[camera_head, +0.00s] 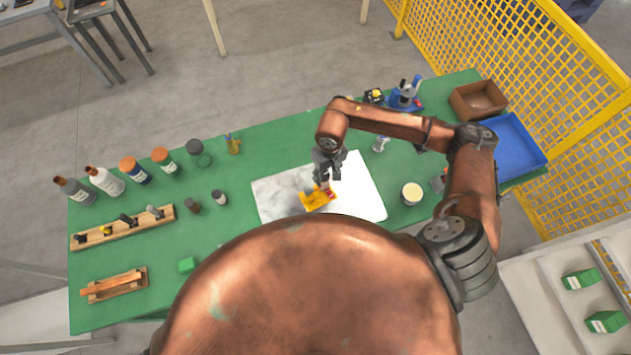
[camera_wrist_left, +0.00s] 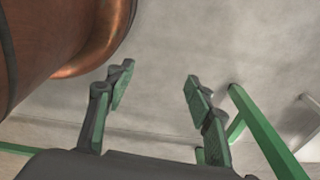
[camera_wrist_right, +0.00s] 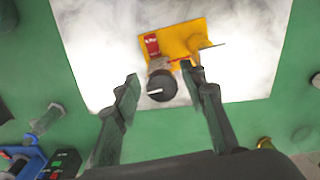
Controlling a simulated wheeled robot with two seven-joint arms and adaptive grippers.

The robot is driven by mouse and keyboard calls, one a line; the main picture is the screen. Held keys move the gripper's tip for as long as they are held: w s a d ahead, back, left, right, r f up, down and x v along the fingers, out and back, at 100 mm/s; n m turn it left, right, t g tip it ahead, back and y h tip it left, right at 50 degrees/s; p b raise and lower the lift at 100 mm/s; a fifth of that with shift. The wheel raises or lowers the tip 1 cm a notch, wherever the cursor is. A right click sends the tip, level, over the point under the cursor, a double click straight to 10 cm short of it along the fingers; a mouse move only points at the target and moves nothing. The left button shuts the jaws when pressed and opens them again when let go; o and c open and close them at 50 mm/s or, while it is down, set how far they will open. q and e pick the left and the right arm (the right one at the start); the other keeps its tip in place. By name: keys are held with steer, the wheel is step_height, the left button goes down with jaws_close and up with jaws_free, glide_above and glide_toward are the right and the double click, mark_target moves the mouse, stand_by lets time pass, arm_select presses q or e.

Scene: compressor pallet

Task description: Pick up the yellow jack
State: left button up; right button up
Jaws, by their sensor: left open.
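The yellow jack (camera_head: 317,198) lies on a white marbled sheet (camera_head: 270,197) on the green table. It is yellow with a red part. In the right wrist view the yellow jack (camera_wrist_right: 187,38) shows a red label and a round dark knob (camera_wrist_right: 161,86) at its near side. My right gripper (camera_head: 325,178) is over the jack in the head view. In the right wrist view my right gripper (camera_wrist_right: 161,82) is open, with the knob showing between its fingertips; whether they touch it I cannot tell. My left gripper (camera_wrist_left: 160,78) is open and empty, in its own wrist view only.
Bottles (camera_head: 136,170) and a wooden rack (camera_head: 123,229) stand on the table's left. A blue tray (camera_head: 515,145), a brown box (camera_head: 478,99) and a blue device (camera_head: 405,95) are at the right. A round white-topped tub (camera_head: 412,193) stands right of the sheet. Yellow fencing (camera_head: 560,95) is behind.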

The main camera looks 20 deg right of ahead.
mark_target(327, 179)
steer(key=shift+w+d+f, duration=0.1)
steer(key=shift+w+f, duration=0.05)
steer(key=shift+w, duration=0.1)
steer(key=shift+f, duration=0.35)
steer(key=shift+s+d+f+p, duration=0.15)
steer(key=shift+f+p, duration=0.15)
steer(key=shift+f, duration=0.85)
steer(key=f, duration=0.1)
steer(key=f+p, duration=0.1)
steer(key=f, duration=0.1)
steer(key=shift+w+a+f+p, duration=0.2)
steer(key=shift+w+f+p, duration=0.05)
steer(key=shift+f+p, duration=0.05)
steer(key=shift+f, duration=0.4)
steer(key=c, duration=0.6)
arm_select(q)
steer(key=shift+s+a+r, duration=0.1)
steer(key=shift+s+r, duration=0.7)
steer(key=shift+r, duration=0.25)
arm_select(e)
jaws_close()
